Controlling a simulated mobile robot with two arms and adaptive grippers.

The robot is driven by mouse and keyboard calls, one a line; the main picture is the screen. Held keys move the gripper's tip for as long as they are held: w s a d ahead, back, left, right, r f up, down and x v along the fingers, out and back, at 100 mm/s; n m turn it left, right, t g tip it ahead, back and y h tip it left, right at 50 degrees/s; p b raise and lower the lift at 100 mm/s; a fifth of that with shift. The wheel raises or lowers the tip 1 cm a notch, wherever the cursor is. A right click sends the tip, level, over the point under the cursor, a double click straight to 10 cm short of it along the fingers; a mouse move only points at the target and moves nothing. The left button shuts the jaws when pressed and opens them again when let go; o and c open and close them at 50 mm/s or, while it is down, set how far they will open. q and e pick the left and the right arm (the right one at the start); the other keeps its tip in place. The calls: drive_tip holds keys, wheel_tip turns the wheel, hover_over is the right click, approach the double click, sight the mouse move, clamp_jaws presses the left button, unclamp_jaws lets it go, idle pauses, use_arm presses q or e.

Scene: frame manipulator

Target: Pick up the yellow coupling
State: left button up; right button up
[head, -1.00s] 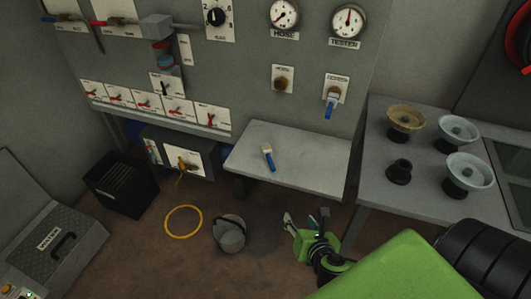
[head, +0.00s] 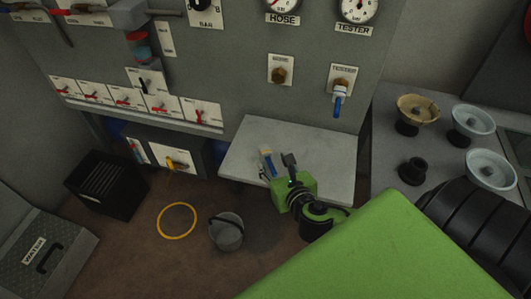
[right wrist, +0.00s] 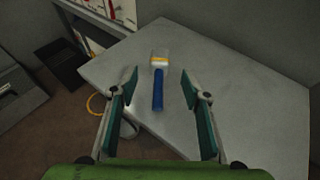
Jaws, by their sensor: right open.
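The coupling that looks yellow is a tan-yellow, dish-shaped piece (head: 417,110) with a dark base. It stands at the back left of the right-hand table in the head view, apart from my grippers. My right gripper (head: 277,167) is open and empty over the grey shelf, left of that table. In the right wrist view the open fingers (right wrist: 160,85) frame a blue-handled brush (right wrist: 158,88) lying on the shelf. The brush also shows in the head view (head: 266,161), partly behind the gripper. My left gripper is not in view.
Two pale blue couplings (head: 473,121) and a small black piece (head: 413,170) share the right table (head: 384,140). The grey shelf (head: 325,160) is bare right of the brush. A bucket (head: 226,232), yellow ring (head: 177,205) and black bin (head: 104,184) stand or lie on the floor.

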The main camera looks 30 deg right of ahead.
sight(267, 155)
drive_tip(key=shift+w+d+f, duration=0.15)
drive_tip(key=shift+w+f, duration=0.15)
drive_tip(key=shift+w, duration=0.35)
drive_tip(key=shift+x, duration=0.9)
drive_tip(key=x, duration=0.3)
drive_tip(key=shift+w, duration=0.3)
drive_tip(key=shift+w+f, duration=0.15)
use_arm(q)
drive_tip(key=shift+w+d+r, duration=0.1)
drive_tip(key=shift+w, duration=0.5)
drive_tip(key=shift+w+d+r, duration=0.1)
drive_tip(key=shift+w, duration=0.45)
use_arm(e)
clamp_jaws()
